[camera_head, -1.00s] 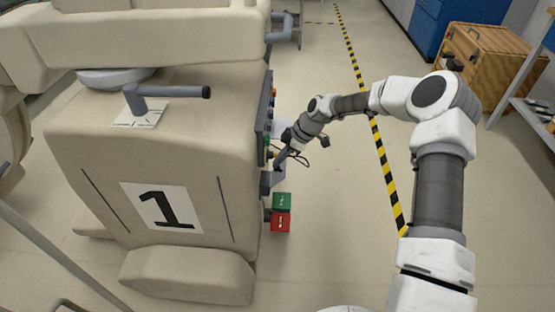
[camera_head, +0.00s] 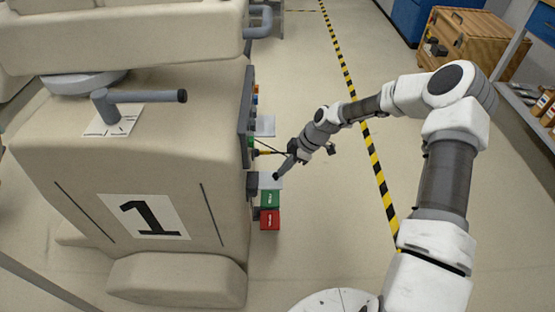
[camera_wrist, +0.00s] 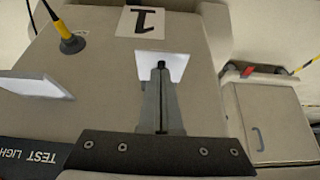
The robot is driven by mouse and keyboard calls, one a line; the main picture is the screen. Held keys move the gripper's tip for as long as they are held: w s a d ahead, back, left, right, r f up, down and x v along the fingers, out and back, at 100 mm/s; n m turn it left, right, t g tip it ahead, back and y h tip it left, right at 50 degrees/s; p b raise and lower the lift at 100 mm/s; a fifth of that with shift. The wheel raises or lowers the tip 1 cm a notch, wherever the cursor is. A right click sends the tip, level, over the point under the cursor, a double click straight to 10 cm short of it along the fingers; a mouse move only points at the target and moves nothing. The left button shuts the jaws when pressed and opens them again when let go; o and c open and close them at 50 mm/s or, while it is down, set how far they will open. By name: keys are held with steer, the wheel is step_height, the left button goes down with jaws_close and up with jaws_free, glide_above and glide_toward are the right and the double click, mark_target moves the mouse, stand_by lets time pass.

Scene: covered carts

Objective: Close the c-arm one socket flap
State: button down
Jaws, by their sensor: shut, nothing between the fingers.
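The c-arm one cart (camera_head: 95,170) stands at left in the head view, covered in beige, with a large 1 on its front. Two white flaps jut out from its right side: a farther one (camera_head: 265,126) and a nearer one (camera_head: 266,181). My gripper (camera_head: 278,175) is shut and empty beside the nearer flap. In the wrist view my shut fingers (camera_wrist: 161,68) overlap one white flap (camera_wrist: 178,66); I cannot tell whether they touch. The other flap (camera_wrist: 35,86) stands out at left. I cannot see the sockets behind them.
A yellow plug (camera_wrist: 72,43) with a black cable is close by. Green (camera_head: 270,198) and red (camera_head: 270,220) boxes sit just below the nearer flap. A grey handle (camera_head: 145,97) sticks out above.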

steer(key=shift+d+f+b, duration=0.15)
steer(key=shift+d+f, duration=0.1)
steer(key=shift+f, duration=0.2)
steer(key=shift+d+f+b, duration=0.15)
steer(key=shift+d+f, duration=0.05)
steer(key=shift+f, duration=0.25)
step_height(320, 180, down, 7)
steer(key=y+b, duration=0.3)
steer(key=y, duration=0.3)
steer(key=shift+d, duration=0.25)
steer(key=shift+a+f+b, duration=0.15)
steer(key=shift+f+b, duration=0.15)
steer(key=shift+f, duration=0.25)
steer(key=shift+a+f+y, duration=0.55)
steer(key=shift+f+y, duration=0.25)
steer(key=shift+y, duration=0.3)
steer(key=shift+a+f+y, duration=0.5)
steer(key=shift+f+y, duration=0.25)
steer(key=shift+y, duration=0.35)
steer(key=shift+a+f+y, duration=0.2)
steer(key=shift+f+y, duration=0.05)
steer(key=shift+y, duration=0.15)
steer(key=shift+a+f+t+y, duration=0.15)
steer(key=shift+a+f+y, duration=0.25)
steer(key=shift+a+y, duration=0.25)
steer(key=shift+a+f+t+y, duration=0.15)
steer(key=shift+a+f+y, duration=0.25)
steer(key=shift+y, duration=0.45)
stand_by(1.3)
